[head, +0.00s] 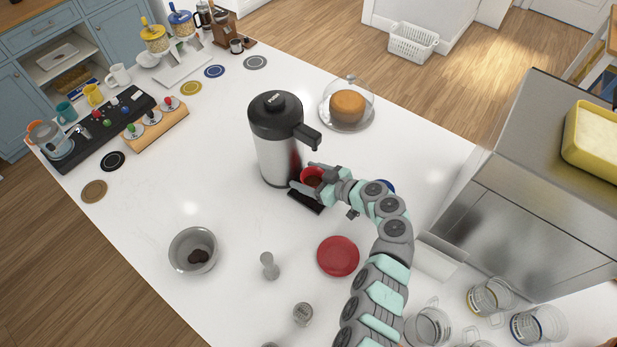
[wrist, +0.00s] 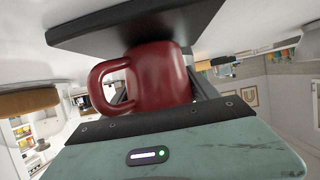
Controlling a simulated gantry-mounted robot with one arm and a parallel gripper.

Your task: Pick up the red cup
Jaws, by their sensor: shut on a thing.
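The red cup (head: 312,176) is under the spout of the steel and black pump dispenser (head: 279,140), just above or on its black drip tray (head: 306,201); I cannot tell whether they touch. My gripper (head: 308,179) is shut on the red cup, with a finger on each side of it. Dark content shows inside the cup. In the wrist view the red cup (wrist: 160,78) fills the middle, its handle to the left, with the dark flat tray (wrist: 135,22) next to its base.
A red saucer (head: 338,256) lies in front of the dispenser. A glass-domed cake stand (head: 347,108) stands behind right. A grey bowl (head: 193,250) and a small grey tamper-like object (head: 269,265) are at front left. Glass mugs (head: 490,297) stand at lower right.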

